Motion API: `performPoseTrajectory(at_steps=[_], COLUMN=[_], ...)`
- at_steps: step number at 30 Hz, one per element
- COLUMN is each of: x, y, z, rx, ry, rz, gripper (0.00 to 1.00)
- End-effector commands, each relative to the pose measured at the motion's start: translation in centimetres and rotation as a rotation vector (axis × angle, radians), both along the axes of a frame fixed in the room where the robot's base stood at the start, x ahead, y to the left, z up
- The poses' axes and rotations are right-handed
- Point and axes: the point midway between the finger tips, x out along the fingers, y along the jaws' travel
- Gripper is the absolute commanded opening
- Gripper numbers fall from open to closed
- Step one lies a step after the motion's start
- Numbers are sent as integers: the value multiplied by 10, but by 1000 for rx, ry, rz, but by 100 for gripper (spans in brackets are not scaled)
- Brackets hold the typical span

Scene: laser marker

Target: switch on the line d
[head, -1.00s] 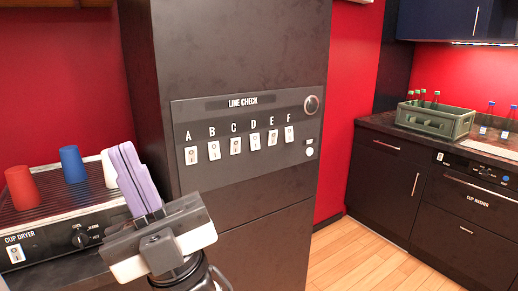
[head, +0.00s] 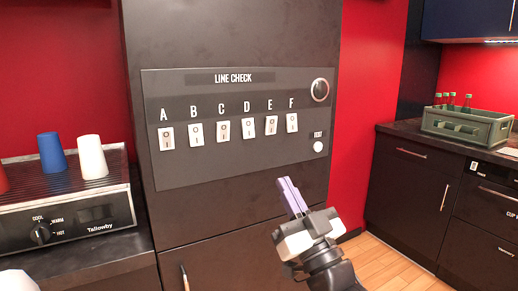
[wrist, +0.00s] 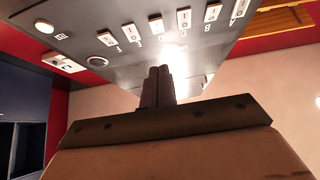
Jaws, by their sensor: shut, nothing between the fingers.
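The dark "LINE CHECK" panel (head: 200,167) is on the front of a tall dark cabinet. It carries a row of white rocker switches lettered A to F. The line D switch (head: 248,128) is fourth from the left, below its letter D. Its rocker position is too small to tell. My gripper (head: 290,195) has its purple fingers closed together and empty, in front of the panel's lower right, below and right of switch D. The wrist view shows the panel (wrist: 75,30) upside down beyond the shut fingers (wrist: 157,86), with a row of switches above them.
A round dial (head: 320,90) and a white exit button (head: 318,147) are at the panel's right. A cup dryer (head: 70,222) with red, blue and white cups stands at left. A green bottle crate (head: 468,127) sits on the right counter. Floor shows at lower right.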

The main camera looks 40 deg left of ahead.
Motion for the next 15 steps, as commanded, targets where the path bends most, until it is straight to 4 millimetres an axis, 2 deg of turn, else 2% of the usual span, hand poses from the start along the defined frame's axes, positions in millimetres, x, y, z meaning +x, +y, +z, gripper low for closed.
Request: performPoseTrajectory(at_steps=[8, 15], x=[2, 15], y=[8, 42], z=[9, 38], rx=[0, 0], ry=[-2, -2], rz=[1, 4], gripper=[0, 0])
